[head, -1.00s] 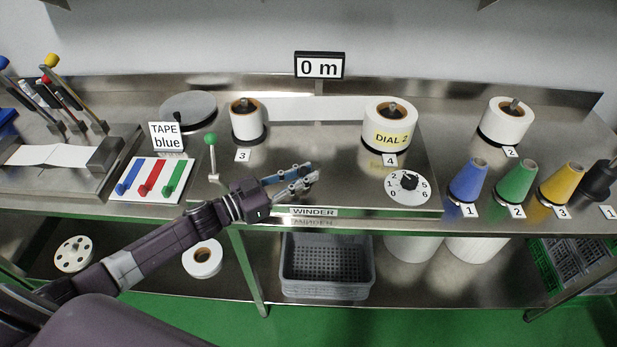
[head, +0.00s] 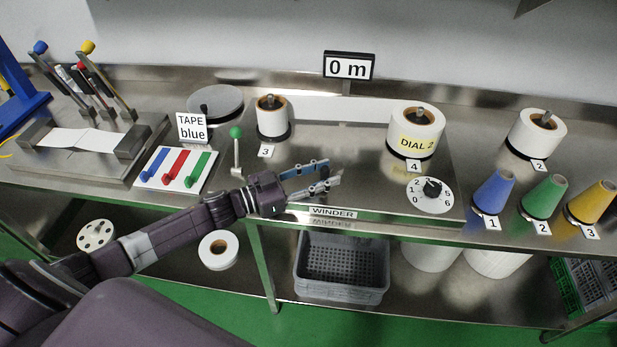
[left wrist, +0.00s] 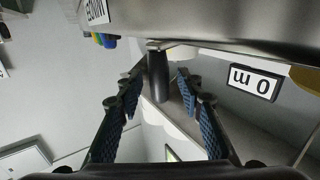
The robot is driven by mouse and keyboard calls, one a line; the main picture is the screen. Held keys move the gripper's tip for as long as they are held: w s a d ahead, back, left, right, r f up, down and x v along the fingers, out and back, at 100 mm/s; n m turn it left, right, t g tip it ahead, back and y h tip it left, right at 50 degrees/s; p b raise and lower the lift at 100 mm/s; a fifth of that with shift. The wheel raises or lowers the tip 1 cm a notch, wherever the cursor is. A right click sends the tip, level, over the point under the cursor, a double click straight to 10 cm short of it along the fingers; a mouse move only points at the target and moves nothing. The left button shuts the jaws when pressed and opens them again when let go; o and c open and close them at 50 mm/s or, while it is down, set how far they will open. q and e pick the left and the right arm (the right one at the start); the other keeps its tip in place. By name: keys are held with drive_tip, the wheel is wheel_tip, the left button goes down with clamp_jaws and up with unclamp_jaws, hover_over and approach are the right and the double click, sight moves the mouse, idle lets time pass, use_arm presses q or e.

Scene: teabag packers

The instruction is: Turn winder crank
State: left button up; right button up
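The winder (head: 330,150) is a steel unit with a WINDER label (head: 333,212) on its front edge. My left gripper (head: 333,174) is in front of it, above that edge. In the left wrist view, a black upright handle (left wrist: 158,76), which looks like the crank's, stands between the open fingers (left wrist: 158,92) on a metal piece. Gaps show on both sides of it. In the head view the fingers largely hide it. A sign (head: 349,66) reads 0 m; the same sign is upside down in the left wrist view (left wrist: 254,84). My right gripper is out of view.
Spool 3 (head: 271,121) and spool 4 (head: 415,124), labelled DIAL 2, stand on the winder. A numbered dial (head: 432,190) is at right, a green-knobbed lever (head: 236,132) at left. Coloured cones (head: 543,197) stand farther right. A grey crate (head: 342,290) is below.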

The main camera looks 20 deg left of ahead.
use_arm(q)
drive_tip(key=v, duration=1.1)
drive_tip(key=shift+s+a, duration=0.25)
drive_tip(key=shift+a, duration=0.05)
drive_tip(key=shift+c, duration=0.6)
